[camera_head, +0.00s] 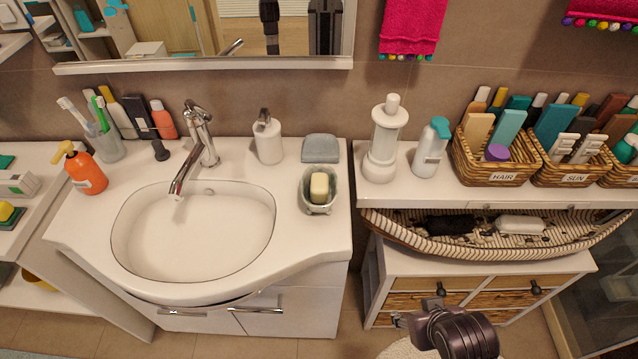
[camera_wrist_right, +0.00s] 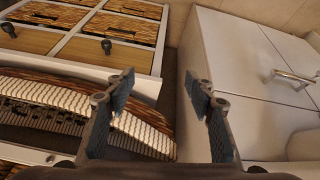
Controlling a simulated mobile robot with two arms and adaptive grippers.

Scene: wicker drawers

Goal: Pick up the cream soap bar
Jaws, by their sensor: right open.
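The cream soap bar (camera_head: 319,186) rests in a small grey-green, footed dish (camera_head: 318,207) on the washbasin counter, right of the sink, in the head view. My right gripper (camera_head: 420,304) is low in front of the wicker-drawer cabinet, below and to the right of the soap and well apart from it. In the right wrist view its two fingers (camera_wrist_right: 161,90) are spread with nothing between them. The soap is not in the right wrist view. My left gripper is not in view.
A grey lidded-looking block (camera_head: 320,148) and a white soap dispenser (camera_head: 267,137) stand behind the dish. A chrome tap (camera_head: 195,145) rises over the sink (camera_head: 195,235). Bottles and wicker baskets (camera_head: 495,167) fill the right shelf. A boat-shaped basket (camera_head: 490,238) lies beneath it.

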